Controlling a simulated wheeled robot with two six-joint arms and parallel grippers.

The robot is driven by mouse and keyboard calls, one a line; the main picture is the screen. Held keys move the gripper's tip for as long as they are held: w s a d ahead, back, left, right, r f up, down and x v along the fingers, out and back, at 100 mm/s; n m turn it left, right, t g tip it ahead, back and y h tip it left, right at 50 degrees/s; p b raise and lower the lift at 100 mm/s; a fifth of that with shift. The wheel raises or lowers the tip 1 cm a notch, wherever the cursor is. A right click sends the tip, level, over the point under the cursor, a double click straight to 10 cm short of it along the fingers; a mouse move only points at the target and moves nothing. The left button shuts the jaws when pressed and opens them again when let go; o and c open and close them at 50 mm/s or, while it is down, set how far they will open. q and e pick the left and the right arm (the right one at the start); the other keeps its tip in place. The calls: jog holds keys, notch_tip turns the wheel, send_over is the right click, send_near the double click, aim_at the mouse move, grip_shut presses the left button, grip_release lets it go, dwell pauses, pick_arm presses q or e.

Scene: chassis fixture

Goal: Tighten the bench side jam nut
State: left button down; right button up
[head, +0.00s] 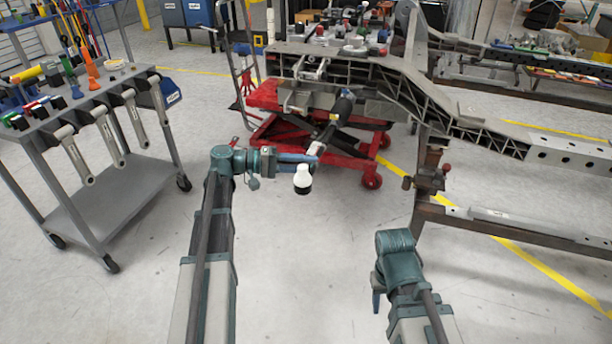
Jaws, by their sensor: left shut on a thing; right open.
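My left gripper (316,155) reaches over the floor to the near end of a rod assembly, its blue-grey fingers shut on the pale end of the rod. A black ribbed sleeve (343,106) sits further up the rod, towards the chassis. A white piece with a black lower end (302,178) hangs just below the fingers; I cannot tell whether it joins the rod. The jam nut is too small to make out, or is hidden by the fingers. My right gripper (377,288) is open and low at the lower right, apart from the chassis; its fingers are mostly hidden.
The chassis frame (400,85) spans the back right on a brown stand (430,190). A red lift (345,160) stands beneath it.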

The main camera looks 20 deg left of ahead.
pick_arm(q)
jog(key=shift+f+n+t+h+b, duration=0.1)
jog(key=shift+n+t+h+b, duration=0.2)
jog(key=shift+h+b, duration=0.55)
jog(key=c, duration=0.6)
grip_release()
jog(key=v, duration=1.3)
jog(key=shift+a+r, duration=0.25)
jog(key=shift+a, duration=0.15)
jog(key=shift+s, duration=0.15)
